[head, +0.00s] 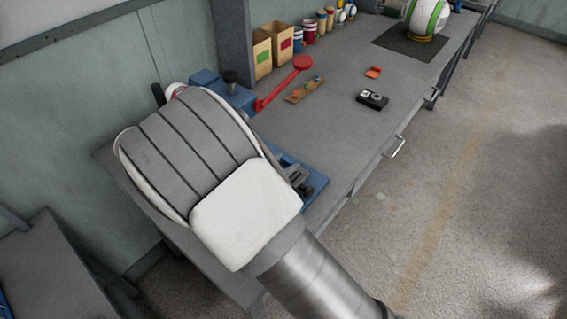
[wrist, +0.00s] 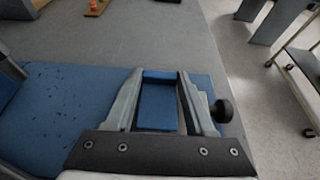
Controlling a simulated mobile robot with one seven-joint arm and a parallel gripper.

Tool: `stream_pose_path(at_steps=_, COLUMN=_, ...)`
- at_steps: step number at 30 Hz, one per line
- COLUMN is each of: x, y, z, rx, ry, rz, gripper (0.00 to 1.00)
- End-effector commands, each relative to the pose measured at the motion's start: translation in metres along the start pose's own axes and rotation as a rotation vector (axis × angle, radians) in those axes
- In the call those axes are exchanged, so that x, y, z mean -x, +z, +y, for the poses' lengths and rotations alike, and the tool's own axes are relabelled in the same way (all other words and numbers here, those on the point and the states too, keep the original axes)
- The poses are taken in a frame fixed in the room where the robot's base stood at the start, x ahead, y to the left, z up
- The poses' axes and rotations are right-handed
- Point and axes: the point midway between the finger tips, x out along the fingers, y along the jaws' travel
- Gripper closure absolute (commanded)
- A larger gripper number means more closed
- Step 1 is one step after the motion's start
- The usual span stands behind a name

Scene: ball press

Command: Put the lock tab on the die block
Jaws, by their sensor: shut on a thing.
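My gripper (wrist: 160,78) points down over a blue plate (wrist: 60,110) at the near end of the bench. In the wrist view its two grey fingers are shut on a blue blocky part (wrist: 158,106), whose colour matches the plate beneath. I cannot tell whether this part is the lock tab, or whether it touches the plate. In the head view the gripper (head: 298,173) is mostly hidden behind my white and grey arm, and its grasp does not show. I cannot clearly pick out the die block.
A black knob (wrist: 222,110) is close beside the right finger. A red lever (head: 286,84) stands behind my arm. A small orange piece (head: 373,72), a black device (head: 372,99) and a wooden strip (head: 305,90) lie on the bench (head: 340,120). Its middle is mostly free.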

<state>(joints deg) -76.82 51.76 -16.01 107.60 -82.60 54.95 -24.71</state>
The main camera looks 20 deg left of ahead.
Motion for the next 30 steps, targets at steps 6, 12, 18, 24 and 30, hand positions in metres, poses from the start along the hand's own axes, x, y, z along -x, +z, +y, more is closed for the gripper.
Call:
stream_pose_path(at_steps=6, x=-0.001, y=-0.003, z=0.000, rx=0.000, ry=0.000, rz=0.000, gripper=0.40)
stream_pose_path(at_steps=12, x=-0.001, y=-0.002, z=0.000, rx=0.000, ry=0.000, rz=0.000, gripper=0.16)
stream_pose_path(at_steps=18, x=-0.001, y=-0.002, z=0.000, rx=0.000, ry=0.000, rz=0.000, gripper=0.16)
stream_pose_path(at_steps=24, x=0.012, y=0.001, z=0.001, rx=-0.001, ry=0.002, rz=0.002, gripper=0.16)
stream_pose_path(at_steps=30, x=0.055, y=0.001, z=0.001, rx=0.001, ry=0.005, rz=0.002, gripper=0.16)
